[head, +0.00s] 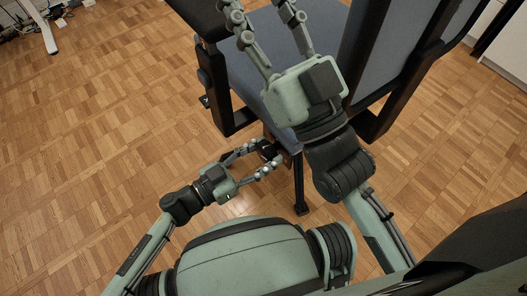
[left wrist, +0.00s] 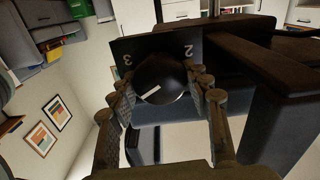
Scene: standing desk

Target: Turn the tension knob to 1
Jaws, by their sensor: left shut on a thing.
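The tension knob (left wrist: 161,79) is round and black with a short white pointer line, set on a dark panel (left wrist: 150,48) below the chair seat. The panel shows a 3 on the upper left and a 2 on the upper right; I see no 1. My left gripper (left wrist: 164,88) is shut on the knob, one finger on each side. In the head view, my left gripper (head: 265,157) reaches under the chair from the left. My right gripper (head: 258,8) is open, its fingers spread above the chair seat.
The blue-grey office chair (head: 262,40) with black armrests and frame stands in front of me. Wooden parquet floor (head: 90,130) is clear on the left. A white desk leg (head: 43,25) and cables are at the top left. A pale cabinet (head: 508,45) is at the right.

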